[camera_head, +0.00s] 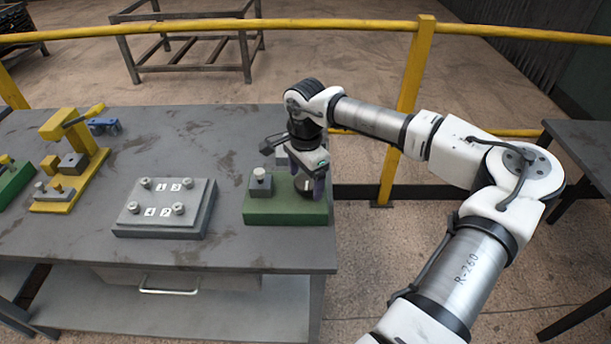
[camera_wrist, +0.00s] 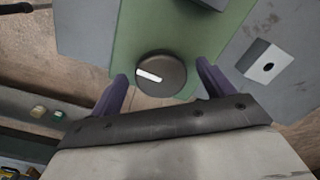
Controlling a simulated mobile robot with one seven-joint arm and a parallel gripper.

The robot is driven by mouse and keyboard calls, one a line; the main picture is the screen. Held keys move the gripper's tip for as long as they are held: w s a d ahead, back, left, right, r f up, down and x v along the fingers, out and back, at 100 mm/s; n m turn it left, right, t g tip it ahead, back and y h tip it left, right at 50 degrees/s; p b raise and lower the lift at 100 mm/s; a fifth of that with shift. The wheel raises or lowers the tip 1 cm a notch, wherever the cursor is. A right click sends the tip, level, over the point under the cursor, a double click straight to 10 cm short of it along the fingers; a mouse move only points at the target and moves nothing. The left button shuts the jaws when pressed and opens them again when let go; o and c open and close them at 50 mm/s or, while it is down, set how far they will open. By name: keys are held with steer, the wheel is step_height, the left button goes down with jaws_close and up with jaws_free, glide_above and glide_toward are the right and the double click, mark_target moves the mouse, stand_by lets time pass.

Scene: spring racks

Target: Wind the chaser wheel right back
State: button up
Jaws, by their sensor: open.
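The chaser wheel appears to be the dark round wheel (camera_wrist: 160,72) with a white bar mark on its face, mounted on a green base (camera_wrist: 140,35). In the wrist view the mark lies left of the wheel's centre, tilted slightly down to the right. In the head view the green base (camera_head: 285,214) sits at the right end of the bench, and my gripper hides much of the wheel. My gripper (camera_wrist: 161,70) is open, pointing down, one purple finger on each side of the wheel. Gaps show between fingers and wheel. The gripper also shows in the head view (camera_head: 308,188).
A grey block with a pale knob (camera_head: 260,183) stands on the green base, left of my gripper. Left along the bench are a grey plate with numbered bolts (camera_head: 165,222) and a yellow fixture (camera_head: 72,150). A yellow rail (camera_head: 340,26) runs behind the bench.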

steer(key=c, duration=1)
steer(key=shift+o, duration=0.2)
steer(key=shift+b, duration=0.3)
steer(key=n+b, duration=0.2)
steer(key=n, duration=0.1)
steer(key=shift+f, duration=0.15)
steer(key=n+b, duration=0.3)
steer(key=n, duration=0.2)
steer(key=shift+s+d, duration=0.1)
steer(key=n+b, duration=0.2)
steer(key=n, duration=0.2)
steer(key=shift+d+n, duration=0.1)
steer(key=shift+n, duration=0.3)
steer(key=shift+d+r+n+b, duration=0.15)
steer(key=shift+n+b, duration=0.4)
steer(key=shift+n, duration=1.75)
steer(key=shift+r, duration=0.1)
